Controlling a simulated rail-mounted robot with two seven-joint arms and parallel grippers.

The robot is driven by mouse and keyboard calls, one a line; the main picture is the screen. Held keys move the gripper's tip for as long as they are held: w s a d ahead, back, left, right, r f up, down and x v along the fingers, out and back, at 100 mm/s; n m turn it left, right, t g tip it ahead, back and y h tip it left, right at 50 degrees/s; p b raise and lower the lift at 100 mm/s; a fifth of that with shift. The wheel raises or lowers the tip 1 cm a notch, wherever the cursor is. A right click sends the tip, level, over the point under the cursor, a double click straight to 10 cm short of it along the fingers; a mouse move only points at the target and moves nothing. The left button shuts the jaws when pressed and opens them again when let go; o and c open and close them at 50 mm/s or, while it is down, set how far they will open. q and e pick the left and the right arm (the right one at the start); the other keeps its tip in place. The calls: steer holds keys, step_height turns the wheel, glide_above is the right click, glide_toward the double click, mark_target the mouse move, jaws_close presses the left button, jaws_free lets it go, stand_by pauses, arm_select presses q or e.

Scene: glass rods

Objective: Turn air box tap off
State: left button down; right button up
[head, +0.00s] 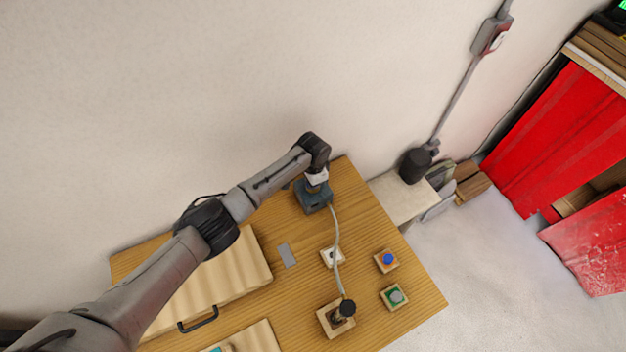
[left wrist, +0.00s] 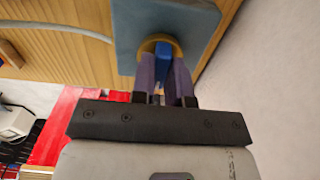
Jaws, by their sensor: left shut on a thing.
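The air box (head: 314,202) is a small blue-grey box at the back of the wooden table. In the left wrist view it is a blue-grey panel (left wrist: 205,32) with a round yellow ring. A blue tap handle (left wrist: 163,50) stands out from the ring. My left gripper (left wrist: 164,72) is shut on this tap, with one finger on each side. In the head view my left gripper (head: 316,184) is at the box, and my wrist hides the tap. My right gripper is in neither view.
A pale hose (head: 338,240) runs from the box to a dark burner (head: 342,311) on a wooden block. A wooden case (head: 225,285) lies under my left arm. The wall is close behind.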

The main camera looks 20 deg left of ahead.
arm_select(q)
steer(key=shift+r, duration=0.1)
steer(key=c, duration=1.1)
jaws_free()
steer(key=shift+r+b, duration=0.35)
steer(key=shift+r, duration=6.5)
